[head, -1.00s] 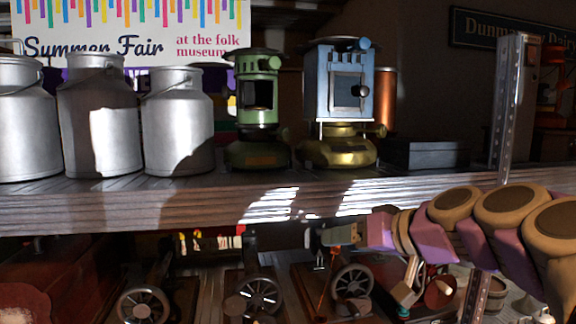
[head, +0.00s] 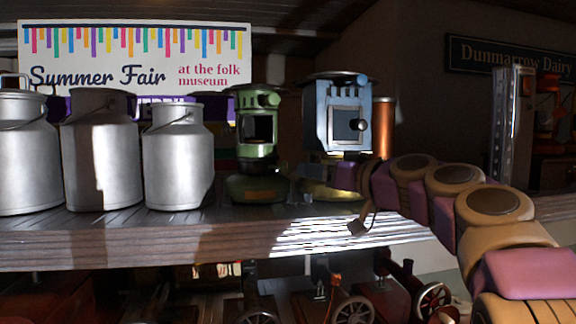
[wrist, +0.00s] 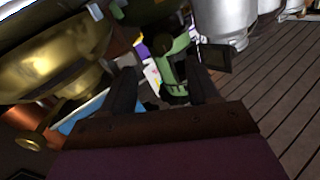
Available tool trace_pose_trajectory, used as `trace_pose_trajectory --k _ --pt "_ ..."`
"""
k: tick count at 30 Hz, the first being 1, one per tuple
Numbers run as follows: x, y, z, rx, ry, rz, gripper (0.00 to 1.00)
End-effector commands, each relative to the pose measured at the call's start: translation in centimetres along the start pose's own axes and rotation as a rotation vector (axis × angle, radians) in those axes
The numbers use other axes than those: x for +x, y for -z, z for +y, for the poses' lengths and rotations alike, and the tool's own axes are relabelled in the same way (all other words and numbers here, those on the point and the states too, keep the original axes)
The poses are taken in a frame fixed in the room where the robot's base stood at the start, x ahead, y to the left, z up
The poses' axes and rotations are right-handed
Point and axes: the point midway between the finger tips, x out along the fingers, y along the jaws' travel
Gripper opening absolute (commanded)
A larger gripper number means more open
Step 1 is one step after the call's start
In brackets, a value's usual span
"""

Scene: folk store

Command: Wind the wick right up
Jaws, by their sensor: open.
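The blue heater (head: 338,118) stands on the shelf on a brass base, which is partly hidden behind my arm. Its brass tank (wrist: 45,60) fills the upper left of the wrist view, with a small brass knob (wrist: 29,140) on a stem; I cannot tell for sure that this is the wick knob. The green heater (head: 258,125) stands to its left and also shows between my fingers in the wrist view (wrist: 172,58). My gripper (wrist: 161,78) is open and empty beside the brass tank, with the knob outside the fingers. No wick is visible.
Several metal milk churns (head: 180,160) stand left of the green heater. A copper-coloured cylinder (head: 384,125) is behind the blue heater. A metal upright (head: 508,125) stands at the right. The shelf (head: 120,240) has bare boards along its front.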

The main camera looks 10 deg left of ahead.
Motion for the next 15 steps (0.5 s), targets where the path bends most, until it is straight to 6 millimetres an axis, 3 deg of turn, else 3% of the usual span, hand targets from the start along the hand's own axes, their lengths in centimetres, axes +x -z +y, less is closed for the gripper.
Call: trace_pose_trajectory --k 9,15 --pt "6.2 0.1 0.0 0.001 0.0 -0.004 0.6" --pt "8.5 0.2 0.1 0.001 0.001 -0.002 0.6"
